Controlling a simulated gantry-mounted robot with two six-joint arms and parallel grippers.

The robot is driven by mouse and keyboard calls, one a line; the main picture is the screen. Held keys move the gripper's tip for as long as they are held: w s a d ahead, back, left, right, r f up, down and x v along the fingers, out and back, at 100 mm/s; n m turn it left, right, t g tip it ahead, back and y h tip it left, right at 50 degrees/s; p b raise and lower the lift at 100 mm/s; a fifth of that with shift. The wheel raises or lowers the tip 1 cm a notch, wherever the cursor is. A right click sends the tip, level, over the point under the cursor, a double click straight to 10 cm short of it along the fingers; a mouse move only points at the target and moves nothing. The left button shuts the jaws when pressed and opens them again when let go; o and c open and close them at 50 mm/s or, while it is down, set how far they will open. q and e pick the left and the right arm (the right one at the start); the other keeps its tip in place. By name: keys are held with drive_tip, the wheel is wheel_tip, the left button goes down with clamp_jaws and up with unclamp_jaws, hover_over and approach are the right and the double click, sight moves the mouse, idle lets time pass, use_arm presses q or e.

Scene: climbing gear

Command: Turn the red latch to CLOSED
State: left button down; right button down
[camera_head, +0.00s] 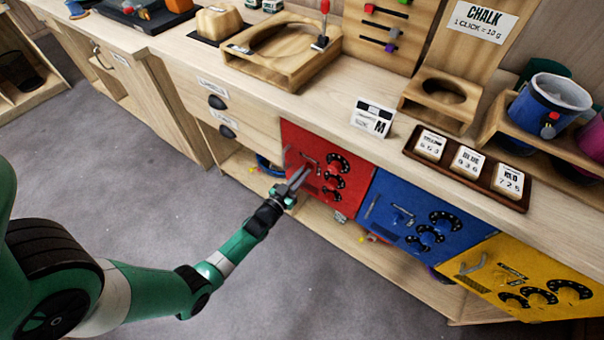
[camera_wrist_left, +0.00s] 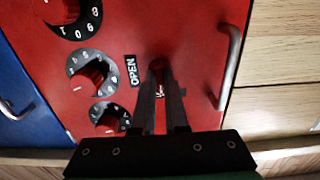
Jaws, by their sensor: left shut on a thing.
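The red locker door (camera_head: 345,203) is flush in the front of the counter. It has a column of dials (camera_head: 332,178) and a metal bar handle; in the wrist view the handle (camera_wrist_left: 230,65) is on the right. My left gripper (camera_head: 306,173) reaches the door face from the lower left. In the wrist view the left gripper's fingers (camera_wrist_left: 159,75) are shut on the small red latch (camera_wrist_left: 157,64). An OPEN label (camera_wrist_left: 132,71) is beside the latch. The fingers hide most of the latch and part of another label, so its exact angle is unclear. My right gripper is out of view.
A blue door (camera_head: 405,217) and a yellow door (camera_head: 520,278) with similar dials are to the right. Drawers (camera_head: 222,103) are to the upper left. A tray of number cards (camera_head: 466,168) lies on the counter. The grey floor in front is clear.

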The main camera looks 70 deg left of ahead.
use_arm(q)
drive_tip(key=c, duration=0.9)
unclamp_jaws()
drive_tip(key=shift+c, duration=0.2)
drive_tip(key=p+v, duration=0.3)
drive_tip(key=v, duration=0.8)
drive_tip(key=shift+s+p, duration=0.3)
drive_tip(key=shift+p, duration=0.05)
drive_tip(key=shift+d, duration=0.15)
